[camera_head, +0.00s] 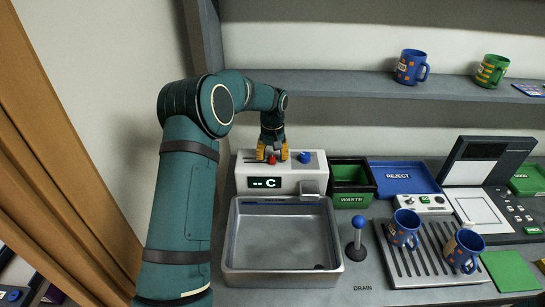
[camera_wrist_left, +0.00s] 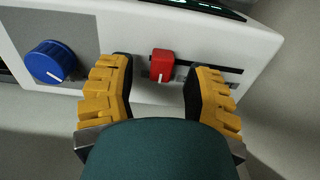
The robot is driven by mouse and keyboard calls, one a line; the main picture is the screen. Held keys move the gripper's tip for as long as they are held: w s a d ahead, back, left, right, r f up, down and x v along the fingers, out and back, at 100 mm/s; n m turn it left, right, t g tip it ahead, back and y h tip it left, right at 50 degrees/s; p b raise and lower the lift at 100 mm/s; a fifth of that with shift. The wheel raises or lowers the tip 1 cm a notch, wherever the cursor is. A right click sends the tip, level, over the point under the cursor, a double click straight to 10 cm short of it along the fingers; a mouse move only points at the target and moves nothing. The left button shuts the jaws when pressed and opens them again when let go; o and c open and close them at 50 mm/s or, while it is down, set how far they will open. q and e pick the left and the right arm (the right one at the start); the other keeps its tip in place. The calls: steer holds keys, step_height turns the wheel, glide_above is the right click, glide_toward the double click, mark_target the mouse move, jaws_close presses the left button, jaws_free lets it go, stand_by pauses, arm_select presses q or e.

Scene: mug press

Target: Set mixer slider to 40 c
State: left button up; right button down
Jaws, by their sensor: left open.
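The mixer unit (camera_head: 308,167) is a white box at the back of the sink, with a display reading "-- C" (camera_head: 264,183). Its red slider knob (camera_wrist_left: 162,65) sits in a dark slot in the left wrist view, and it shows small in the head view (camera_head: 272,160). My left gripper (camera_head: 271,153) is over the unit's top. In the left wrist view its yellow fingers (camera_wrist_left: 157,88) are open, one on each side of the red knob, with gaps to both. A blue dial (camera_wrist_left: 51,61) is beside the slot. My right gripper is not in view.
A steel sink (camera_head: 232,245) is in front of the unit. A blue-knobbed lever (camera_head: 358,240), a green-lined waste bin (camera_head: 352,198) and a blue reject tray (camera_head: 405,164) stand to the right. Two blue mugs (camera_head: 404,228) (camera_head: 464,249) stand on the drain rack (camera_head: 402,272).

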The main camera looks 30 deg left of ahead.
arm_select(q)
steer(key=shift+f, duration=0.4)
jaws_close()
